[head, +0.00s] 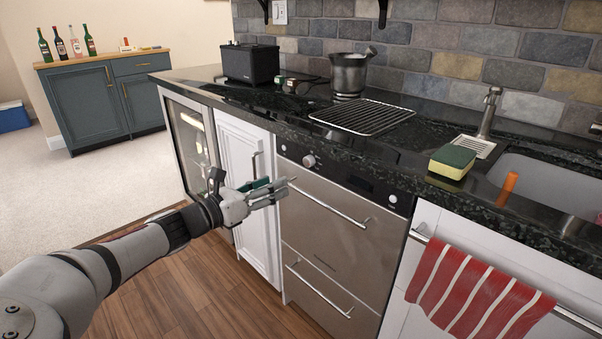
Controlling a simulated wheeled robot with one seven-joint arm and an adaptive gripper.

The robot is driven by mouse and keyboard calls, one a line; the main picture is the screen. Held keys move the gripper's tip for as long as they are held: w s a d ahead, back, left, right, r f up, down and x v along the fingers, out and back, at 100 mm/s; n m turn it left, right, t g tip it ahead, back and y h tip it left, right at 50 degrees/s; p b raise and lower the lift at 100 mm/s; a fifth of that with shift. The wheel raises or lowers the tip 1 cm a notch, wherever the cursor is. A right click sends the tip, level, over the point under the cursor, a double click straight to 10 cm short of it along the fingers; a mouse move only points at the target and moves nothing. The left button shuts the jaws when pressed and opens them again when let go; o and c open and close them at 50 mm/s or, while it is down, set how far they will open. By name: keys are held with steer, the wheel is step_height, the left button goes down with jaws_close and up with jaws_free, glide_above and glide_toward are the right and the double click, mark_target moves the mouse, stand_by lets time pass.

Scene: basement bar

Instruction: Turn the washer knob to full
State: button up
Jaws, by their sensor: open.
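The washer (323,228) is a stainless steel front with two drawers, set under the black counter. Its knob (309,161) is a small round silver dial on the black panel strip (340,178) at the top, towards the left. The setting it points to is too small to read. My gripper (284,190) is open and empty, a little below and left of the knob, in front of the washer's upper left edge and the white cabinet. It appears apart from the knob.
Bar handles (330,205) stick out from the washer drawers. A red striped towel (476,290) hangs at the right. On the counter are a rack (362,117), a metal pot (348,76) and a sponge (452,161). The floor (190,285) in front is clear.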

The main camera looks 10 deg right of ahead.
mark_target(306, 162)
steer(key=shift+n+t, duration=0.3)
steer(key=shift+n, duration=0.1)
steer(key=b+x, duration=0.1)
steer(key=x, duration=0.3)
steer(key=b+x, duration=0.1)
steer(key=x, duration=0.3)
steer(key=w+b+x, duration=0.1)
steer(key=b+x, duration=0.1)
steer(key=x, duration=0.2)
steer(key=shift+w, duration=0.15)
steer(key=shift+c, duration=0.5)
jaws_close()
